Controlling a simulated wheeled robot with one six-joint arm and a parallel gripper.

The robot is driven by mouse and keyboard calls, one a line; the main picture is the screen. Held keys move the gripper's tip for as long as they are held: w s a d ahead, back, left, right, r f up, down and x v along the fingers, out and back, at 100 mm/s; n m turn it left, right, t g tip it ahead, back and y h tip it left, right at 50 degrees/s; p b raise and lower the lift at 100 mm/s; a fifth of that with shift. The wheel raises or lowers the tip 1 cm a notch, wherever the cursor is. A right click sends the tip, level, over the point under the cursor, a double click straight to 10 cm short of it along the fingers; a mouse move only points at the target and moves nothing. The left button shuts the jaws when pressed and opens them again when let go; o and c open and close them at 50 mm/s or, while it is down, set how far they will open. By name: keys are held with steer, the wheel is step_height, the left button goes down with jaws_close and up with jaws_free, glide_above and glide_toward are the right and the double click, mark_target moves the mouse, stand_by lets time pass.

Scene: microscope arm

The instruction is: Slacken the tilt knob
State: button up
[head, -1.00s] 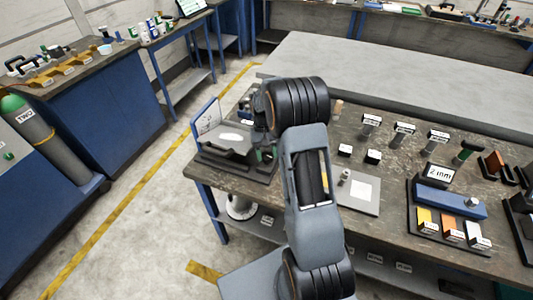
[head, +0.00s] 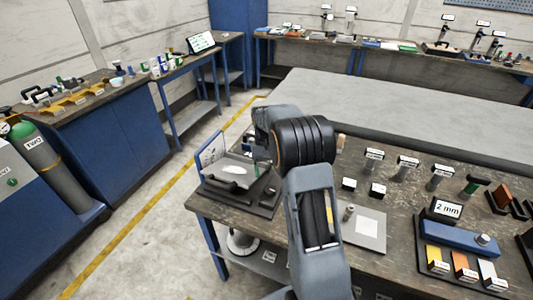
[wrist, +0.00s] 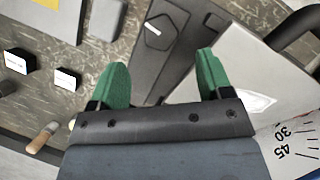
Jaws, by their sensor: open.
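A dark knob with a white pointer line (wrist: 157,31), which looks like the tilt knob, sits on a dark bar in the wrist view. My gripper (wrist: 161,76) is open. Its two green fingers stand apart, one on each side of the bar, and the knob lies beyond their tips, roughly between them. Nothing is held. A white angle scale marked 30 and 45 (wrist: 285,140) shows at the lower right. In the head view, the dark base with a grey plate (head: 240,178) stands at the bench's left corner. My arm hides most of the gripper and the knob there.
A pale plate with a white mark (wrist: 250,95) lies right of the bar. Small labelled black blocks (wrist: 18,61) and a wooden-handled tool (wrist: 42,138) are at the left. A blue fixture marked 2 mm (head: 458,236) stands on the bench's right. The bench's far grey surface (head: 390,115) is clear.

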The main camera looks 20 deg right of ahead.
steer(key=v, duration=0.7)
stand_by(0.5)
step_height(320, 180, down, 4)
steer(key=s+t, duration=0.1)
steer(key=s+a+r+n+t, duration=0.1)
steer(key=s+a+r+t, duration=0.1)
steer(key=s, duration=0.5)
steer(key=s+a+r+t, duration=0.2)
steer(key=s+a, duration=0.3)
steer(key=s, duration=0.2)
steer(key=s+a+r+n+t+h, duration=0.1)
steer(key=s+a+r+t, duration=0.1)
steer(key=s, duration=0.5)
steer(key=shift+a+n+t, duration=0.3)
steer(key=shift+a+t, duration=0.3)
steer(key=shift+a, duration=0.4)
